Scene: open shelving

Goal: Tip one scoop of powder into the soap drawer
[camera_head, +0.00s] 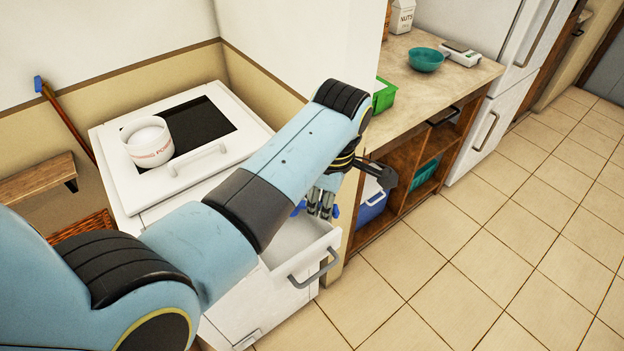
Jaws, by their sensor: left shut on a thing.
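A white tub with red lettering (147,151), holding white powder, stands on top of the white washing machine (112,160). The soap drawer (322,244) is pulled out at the machine's front, with a grey handle on its face. My left arm reaches across the machine. My left gripper (320,212) points down above the drawer. It is shut on a small blue thing, probably the scoop (298,208), with blue showing on both sides of the fingers. The scoop is mostly hidden, so I cannot tell its tilt or whether it holds powder. My right gripper is out of view.
To the right, a counter (462,72) carries a teal bowl (426,60), a green bin (384,95) and a kitchen scale (461,52). A blue-and-white box (371,208) sits in the open shelving below. The tiled floor (480,270) at right is clear.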

